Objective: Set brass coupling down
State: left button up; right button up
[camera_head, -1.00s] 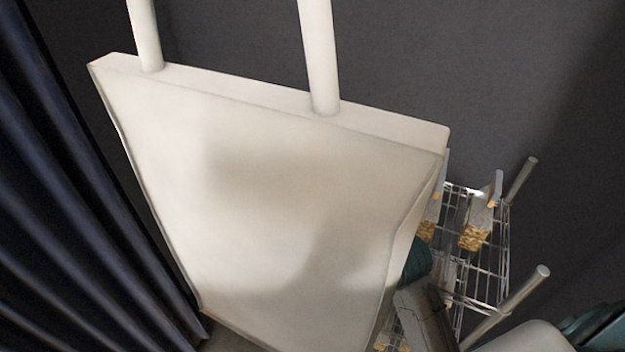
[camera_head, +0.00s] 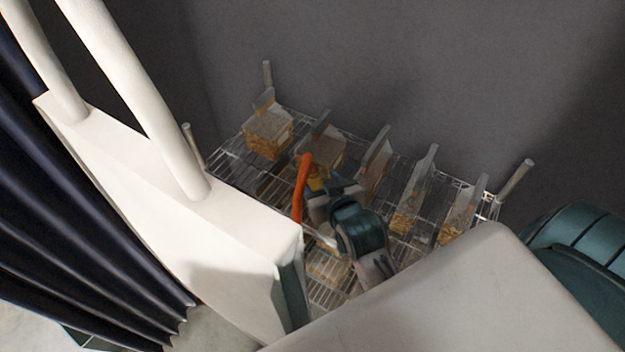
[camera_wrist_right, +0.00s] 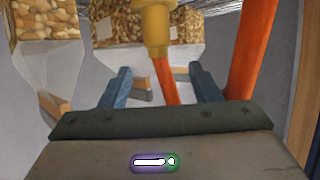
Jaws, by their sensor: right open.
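The brass coupling (camera_wrist_right: 155,22) shows in the right wrist view as a yellow fitting at top centre, with orange hose (camera_wrist_right: 169,86) running from its lower end. My right gripper (camera_wrist_right: 160,72) is open, its two blue fingers apart on either side of the hose. The coupling appears just beyond the fingertips; I cannot tell whether it touches anything. In the head view the right gripper (camera_head: 323,190) is over the wire rack, beside a small yellow patch (camera_head: 317,183) and the orange hose (camera_head: 302,187). My left gripper is not in view.
A wire rack (camera_head: 228,158) holds several clear bins of yellow-brown pieces, such as the one at its far left (camera_head: 268,136). A large white body with two posts (camera_head: 200,235) stands left of it. A dark curtain (camera_head: 85,280) hangs at the left edge.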

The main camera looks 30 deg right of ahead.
aim_at(314, 173)
jog(key=shift+p+x, duration=0.8)
jog(key=shift+x, duration=0.15)
jog(key=shift+p+x, duration=0.3)
jog(key=shift+x, duration=0.75)
jog(key=shift+w+d+f, duration=0.15)
jog(key=shift+f, duration=0.1)
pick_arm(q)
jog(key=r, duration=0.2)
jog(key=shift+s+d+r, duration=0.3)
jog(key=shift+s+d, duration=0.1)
pick_arm(e)
jog(key=shift+c, duration=0.5)
jog(key=c, duration=1.1)
grip_shut()
jog(key=shift+r, duration=0.15)
